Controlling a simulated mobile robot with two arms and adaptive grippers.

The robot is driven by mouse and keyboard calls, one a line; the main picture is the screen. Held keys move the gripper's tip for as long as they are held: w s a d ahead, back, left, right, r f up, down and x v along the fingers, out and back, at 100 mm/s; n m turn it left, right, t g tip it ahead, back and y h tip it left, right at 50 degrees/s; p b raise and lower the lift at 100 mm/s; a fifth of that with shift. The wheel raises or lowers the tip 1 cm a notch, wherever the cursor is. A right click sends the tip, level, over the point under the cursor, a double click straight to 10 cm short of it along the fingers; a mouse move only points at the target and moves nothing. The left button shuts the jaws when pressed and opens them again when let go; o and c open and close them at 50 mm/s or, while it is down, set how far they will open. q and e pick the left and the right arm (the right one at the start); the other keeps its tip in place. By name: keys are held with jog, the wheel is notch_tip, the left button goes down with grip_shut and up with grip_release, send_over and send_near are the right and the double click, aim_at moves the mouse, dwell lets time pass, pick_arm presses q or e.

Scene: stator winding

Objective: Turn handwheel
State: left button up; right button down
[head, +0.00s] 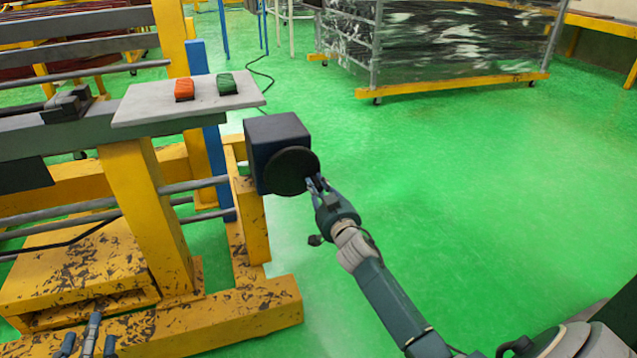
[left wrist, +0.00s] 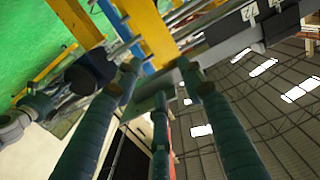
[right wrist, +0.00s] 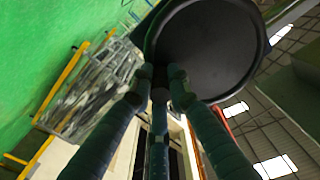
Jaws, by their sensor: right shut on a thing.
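The handwheel (head: 288,173) is a dark round disc on the front of a dark box (head: 277,132), at the right end of the yellow machine frame. My right gripper (head: 316,186) is at the disc's lower right edge and shut on its rim. In the right wrist view the disc (right wrist: 207,45) fills the top, with the fingertips at its near rim. My left gripper (head: 90,325) is low at the left, far from the handwheel. In the left wrist view its fingers (left wrist: 158,75) are spread with nothing between them.
A grey plate (head: 150,106) on the frame carries a red button (head: 184,89) and a green button (head: 227,84). A worn yellow beam (head: 190,325) lies near my left gripper. A wheeled, wrapped rack (head: 460,40) stands behind. The green floor at right is clear.

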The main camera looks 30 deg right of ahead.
jog(key=shift+a+f+m, duration=0.15)
jog(key=shift+f+m, duration=0.25)
jog(key=shift+m, duration=0.1)
pick_arm(q)
jog(key=shift+a+f+g, duration=0.15)
jog(key=shift+f+g, duration=0.15)
jog(key=shift+f, duration=0.25)
pick_arm(e)
jog(key=c, duration=1.6)
grip_release()
jog(key=shift+c, duration=0.2)
jog(key=shift+r, duration=0.1)
jog(key=v, duration=1.2)
